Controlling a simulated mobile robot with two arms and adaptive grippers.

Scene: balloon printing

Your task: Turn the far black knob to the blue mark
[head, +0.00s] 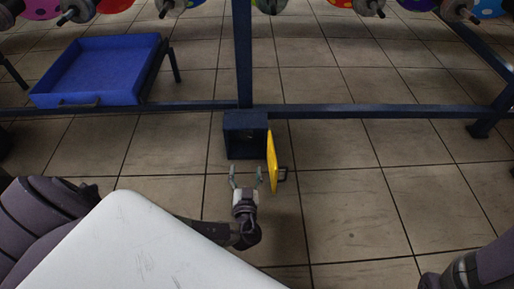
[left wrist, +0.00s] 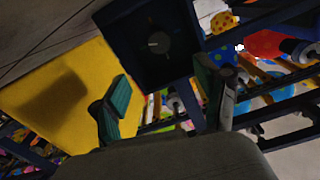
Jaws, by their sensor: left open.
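My left gripper (head: 246,176) is open and empty in the head view, just in front of a dark box (head: 231,140) on the rack's frame. A yellow door (head: 272,160) hangs open at the box's right. In the left wrist view the open green-tipped fingers (left wrist: 162,100) point toward the dark box (left wrist: 118,25). A round black knob (left wrist: 158,42) with a small pale mark shows inside it, beyond the fingers and apart from them. I cannot make out a blue mark. My right gripper is out of view.
The yellow door also fills the left of the left wrist view (left wrist: 60,95), close to one finger. A blue tray (head: 97,70) stands at the left in the head view. A dark crossbar (head: 370,111) runs across. Open tiled floor (head: 350,215) lies to the right.

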